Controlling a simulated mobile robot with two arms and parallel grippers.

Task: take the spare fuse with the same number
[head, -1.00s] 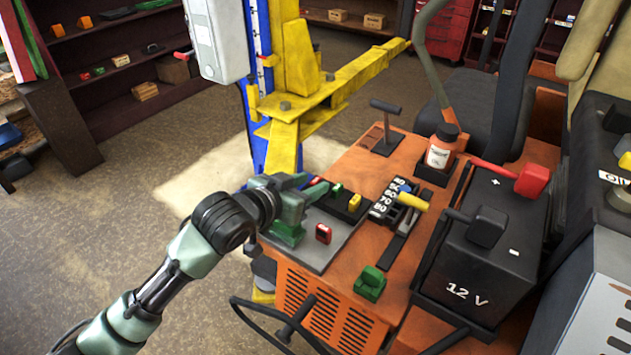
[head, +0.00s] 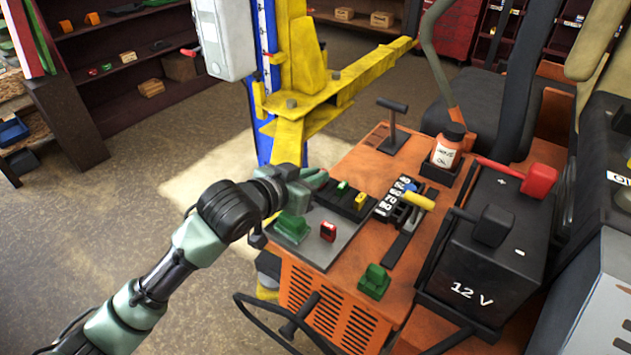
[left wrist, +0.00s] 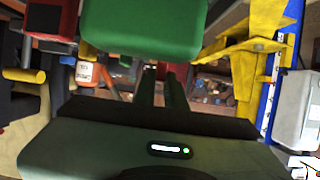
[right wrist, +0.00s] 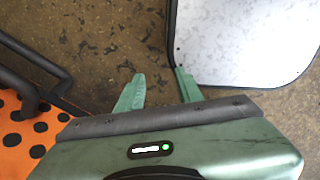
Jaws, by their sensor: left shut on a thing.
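My left gripper (head: 322,177) is shut at the left end of a black fuse holder (head: 330,198). It appears to hold the red fuse from that end; its own fingers hide that fuse. A green fuse (head: 342,187) and a yellow fuse (head: 360,201) stand in the holder. Another red fuse (head: 328,231) lies on the grey tray (head: 318,254), beside a larger green block (head: 292,229). A green block also fills the top of the left wrist view (left wrist: 145,28). Fuse numbers are too small to read. My right gripper (right wrist: 158,92) is open and empty.
Number tiles (head: 395,198) and a yellow-handled lever (head: 420,201) are right of the holder. A 12 V battery (head: 490,255) and a bottle (head: 447,150) stand further right. The yellow lift arm (head: 345,90) is behind. Another green block (head: 373,281) sits at the front.

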